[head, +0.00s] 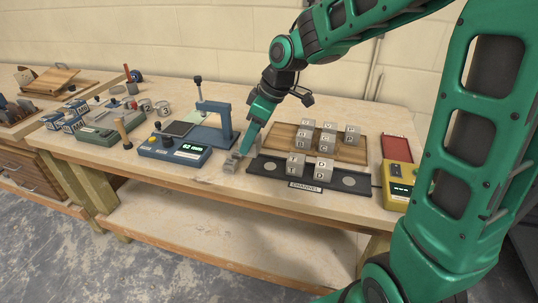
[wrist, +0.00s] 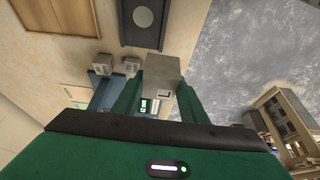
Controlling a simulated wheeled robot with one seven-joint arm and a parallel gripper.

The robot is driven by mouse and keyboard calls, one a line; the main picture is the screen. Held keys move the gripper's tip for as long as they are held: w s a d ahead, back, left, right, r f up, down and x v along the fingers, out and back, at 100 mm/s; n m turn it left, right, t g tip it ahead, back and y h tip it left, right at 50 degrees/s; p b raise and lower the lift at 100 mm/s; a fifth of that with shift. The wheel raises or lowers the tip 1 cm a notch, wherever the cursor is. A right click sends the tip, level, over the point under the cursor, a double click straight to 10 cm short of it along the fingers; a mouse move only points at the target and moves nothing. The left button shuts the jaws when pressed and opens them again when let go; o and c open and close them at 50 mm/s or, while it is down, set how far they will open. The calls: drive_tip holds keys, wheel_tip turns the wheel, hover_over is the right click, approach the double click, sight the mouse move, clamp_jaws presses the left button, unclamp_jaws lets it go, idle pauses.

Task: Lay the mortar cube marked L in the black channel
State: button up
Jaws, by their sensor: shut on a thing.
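My gripper (head: 244,146) is shut on a grey mortar cube, left of the black channel (head: 265,167) in the head view. In the wrist view, the held cube (wrist: 162,68) sits between the two green fingers (wrist: 158,98); I cannot read a letter on it. The channel lies on the bench front with a "CHANNEL" label. It has pale round discs towards its ends and two cubes near its middle, one marked T (head: 295,164) and one marked D (head: 323,169). In the wrist view, the channel (wrist: 127,32) shows beyond the held cube.
A wooden board (head: 277,139) with several lettered cubes lies behind the channel. A blue press (head: 213,130) and a blue meter (head: 173,151) stand left of my gripper. A yellow meter (head: 398,178) stands right. Two small grey blocks (wrist: 103,63) (wrist: 132,66) lie near the held cube.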

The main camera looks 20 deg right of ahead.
drive_tip(key=d+f, duration=0.1)
drive_tip(key=d, duration=0.1)
drive_tip(key=d+f, duration=0.1)
drive_tip(key=d, duration=0.1)
drive_tip(key=w+d+f, duration=0.1)
drive_tip(key=d+f, duration=0.1)
drive_tip(key=shift+f, duration=1.95)
drive_tip(key=o, duration=1.2)
drive_tip(key=shift+f, duration=0.1)
drive_tip(key=shift+o, duration=0.2)
drive_tip(key=v, duration=1.2)
drive_tip(key=s+d+f+m+g+h, duration=0.1)
drive_tip(key=s+d+m, duration=0.3)
drive_tip(key=s, duration=0.5)
drive_tip(key=s+d+f+m+g+h, duration=0.1)
drive_tip(key=s+d+m, duration=0.4)
drive_tip(key=s, duration=0.5)
drive_tip(key=s+d+f+m+h, duration=0.1)
drive_tip(key=s+d+m, duration=0.4)
drive_tip(key=s+m, duration=0.3)
drive_tip(key=shift+s+f+g, duration=0.4)
drive_tip(key=shift+s, duration=0.45)
